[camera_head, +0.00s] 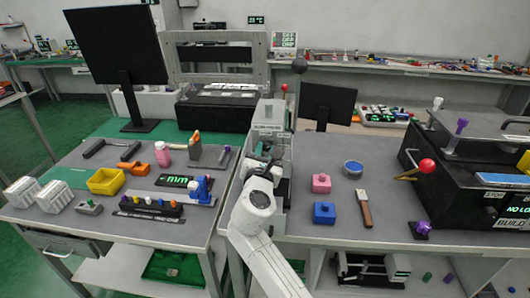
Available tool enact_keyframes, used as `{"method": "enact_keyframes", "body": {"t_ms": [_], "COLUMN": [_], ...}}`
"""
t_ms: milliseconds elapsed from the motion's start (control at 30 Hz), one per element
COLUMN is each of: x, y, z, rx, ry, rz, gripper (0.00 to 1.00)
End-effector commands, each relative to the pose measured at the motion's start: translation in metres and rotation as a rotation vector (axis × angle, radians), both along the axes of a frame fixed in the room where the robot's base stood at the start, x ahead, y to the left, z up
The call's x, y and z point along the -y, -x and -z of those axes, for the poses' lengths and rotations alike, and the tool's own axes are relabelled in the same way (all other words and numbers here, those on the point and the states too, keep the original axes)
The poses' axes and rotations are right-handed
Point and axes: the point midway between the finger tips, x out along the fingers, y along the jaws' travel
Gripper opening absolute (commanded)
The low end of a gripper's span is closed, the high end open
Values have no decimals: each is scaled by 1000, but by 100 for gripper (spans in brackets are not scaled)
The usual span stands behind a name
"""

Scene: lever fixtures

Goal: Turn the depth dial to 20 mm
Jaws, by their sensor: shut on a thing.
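My gripper (263,153) is at the front of a grey upright fixture (272,117), at the gap between the two tables. It is shut on a small part there, most likely the depth dial, which my gripper and wrist hide. The dial's pointer and scale cannot be read. A small label on the fixture above my gripper is too small to read. A dark display (175,181) with green "mm" lettering lies on the left table; no number on it is legible.
The left table holds a yellow bin (107,181), a pink bottle (162,154) and a blue clamp (201,188). The right table holds pink (321,183) and blue (324,213) blocks, a wooden-handled tool (364,208) and a red-knobbed lever (426,166). Monitors stand behind.

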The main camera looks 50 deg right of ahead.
Motion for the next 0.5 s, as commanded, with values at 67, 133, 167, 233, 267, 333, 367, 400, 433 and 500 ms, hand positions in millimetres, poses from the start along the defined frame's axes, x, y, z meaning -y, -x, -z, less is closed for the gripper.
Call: {"method": "enact_keyframes", "body": {"t_ms": [67,133,167,233,267,333,367,400,433,500], "x": [0,0,0,0,0,0,0,0,0,0], "y": [0,0,0,0,0,0,0,0,0,0], "z": [0,0,0,0,0,0,0,0,1,1], "rx": [0,0,0,0,1,5,9,15,21,39], "ry": [0,0,0,0,-1,-4,-7,-12,-17,-31], "rz": [0,0,0,0,0,0,0,0,0,0], "gripper": [6,0,0,0,0,0,0,0,0,0]}}
